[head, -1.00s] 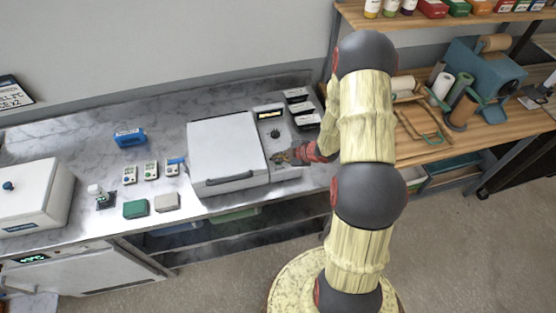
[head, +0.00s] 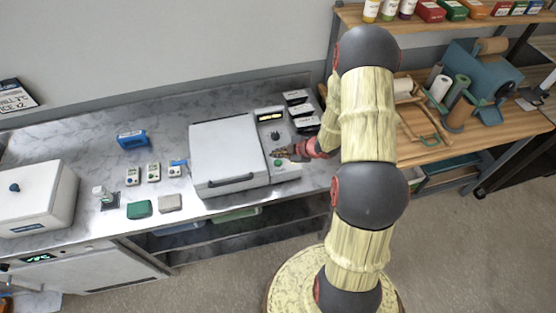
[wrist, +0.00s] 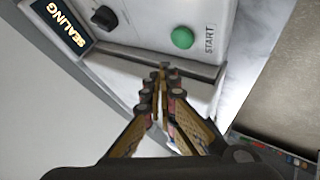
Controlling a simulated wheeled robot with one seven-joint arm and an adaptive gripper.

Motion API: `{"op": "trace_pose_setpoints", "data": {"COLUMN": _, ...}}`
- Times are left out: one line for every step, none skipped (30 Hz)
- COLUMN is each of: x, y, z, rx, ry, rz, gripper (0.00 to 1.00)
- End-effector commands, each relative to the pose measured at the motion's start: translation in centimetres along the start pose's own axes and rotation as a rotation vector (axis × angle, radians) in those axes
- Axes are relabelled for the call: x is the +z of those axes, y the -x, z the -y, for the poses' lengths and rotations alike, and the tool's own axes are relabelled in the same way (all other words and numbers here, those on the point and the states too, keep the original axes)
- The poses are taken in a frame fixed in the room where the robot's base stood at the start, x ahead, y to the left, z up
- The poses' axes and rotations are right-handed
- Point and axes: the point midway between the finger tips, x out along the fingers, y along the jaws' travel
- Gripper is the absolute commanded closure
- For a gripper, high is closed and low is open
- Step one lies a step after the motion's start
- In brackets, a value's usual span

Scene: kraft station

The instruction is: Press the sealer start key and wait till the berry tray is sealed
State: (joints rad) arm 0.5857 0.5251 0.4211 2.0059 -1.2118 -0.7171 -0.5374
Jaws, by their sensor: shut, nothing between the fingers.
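The sealer (head: 228,152) is a white box on the marble counter with its lid down and a dark handle at the front. Its control panel (head: 285,172) is on the right side. In the wrist view the round green start key (wrist: 182,38) stands beside the word START, with a black knob (wrist: 104,17) to its left. The display (wrist: 62,27) reads SEALING. My gripper (wrist: 162,72) is shut and empty, just short of the green key and apart from it. In the head view my gripper (head: 276,154) is over the panel. The berry tray is not visible; the closed lid hides the inside.
Dark-labelled containers (head: 297,97) stand behind the panel. Small handheld devices (head: 153,172), a green block (head: 139,208) and a blue device (head: 132,140) lie left of the sealer. A white box (head: 38,198) is at far left. A wooden bench (head: 440,140) stands to the right.

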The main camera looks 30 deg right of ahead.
Motion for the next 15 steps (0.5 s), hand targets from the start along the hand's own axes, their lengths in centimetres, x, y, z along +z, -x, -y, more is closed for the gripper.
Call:
{"op": "trace_pose_setpoints", "data": {"x": -0.4, "y": 0.6, "z": -0.4, "rx": 0.0, "ry": 0.0, "rz": 0.0, "gripper": 1.0}}
{"op": "trace_pose_setpoints", "data": {"x": -0.6, "y": 0.8, "z": -0.6, "rx": 0.0, "ry": 0.0, "rz": 0.0, "gripper": 1.0}}
{"op": "trace_pose_setpoints", "data": {"x": -0.7, "y": 1.0, "z": -0.7, "rx": 0.0, "ry": 0.0, "rz": 0.0, "gripper": 1.0}}
{"op": "trace_pose_setpoints", "data": {"x": -0.9, "y": 1.2, "z": -0.9, "rx": 0.0, "ry": 0.0, "rz": 0.0, "gripper": 1.0}}
{"op": "trace_pose_setpoints", "data": {"x": -1.0, "y": 1.4, "z": -1.0, "rx": 0.0, "ry": 0.0, "rz": 0.0, "gripper": 1.0}}
{"op": "trace_pose_setpoints", "data": {"x": -1.1, "y": 1.5, "z": -1.1, "rx": 0.0, "ry": 0.0, "rz": 0.0, "gripper": 1.0}}
{"op": "trace_pose_setpoints", "data": {"x": -1.2, "y": 1.6, "z": -1.2, "rx": -0.001, "ry": 0.0, "rz": 0.0, "gripper": 1.0}}
{"op": "trace_pose_setpoints", "data": {"x": -1.2, "y": 1.7, "z": -1.2, "rx": -0.001, "ry": 0.0, "rz": 0.0, "gripper": 1.0}}
{"op": "trace_pose_setpoints", "data": {"x": -1.2, "y": 1.7, "z": -1.2, "rx": -0.001, "ry": 0.0, "rz": 0.0, "gripper": 1.0}}
{"op": "trace_pose_setpoints", "data": {"x": -1.2, "y": 1.7, "z": -1.2, "rx": -0.001, "ry": 0.0, "rz": 0.0, "gripper": 1.0}}
{"op": "trace_pose_setpoints", "data": {"x": -1.2, "y": 1.6, "z": -1.1, "rx": -0.001, "ry": 0.0, "rz": 0.0, "gripper": 1.0}}
{"op": "trace_pose_setpoints", "data": {"x": -1.2, "y": 1.6, "z": -1.1, "rx": -0.001, "ry": 0.0, "rz": 0.0, "gripper": 1.0}}
{"op": "trace_pose_setpoints", "data": {"x": -1.2, "y": 1.6, "z": -1.1, "rx": -0.001, "ry": 0.0, "rz": 0.0, "gripper": 1.0}}
{"op": "trace_pose_setpoints", "data": {"x": -1.2, "y": 1.6, "z": -1.1, "rx": -0.001, "ry": 0.0, "rz": 0.0, "gripper": 1.0}}
{"op": "trace_pose_setpoints", "data": {"x": -1.2, "y": 1.6, "z": -1.1, "rx": -0.001, "ry": 0.0, "rz": 0.0, "gripper": 1.0}}
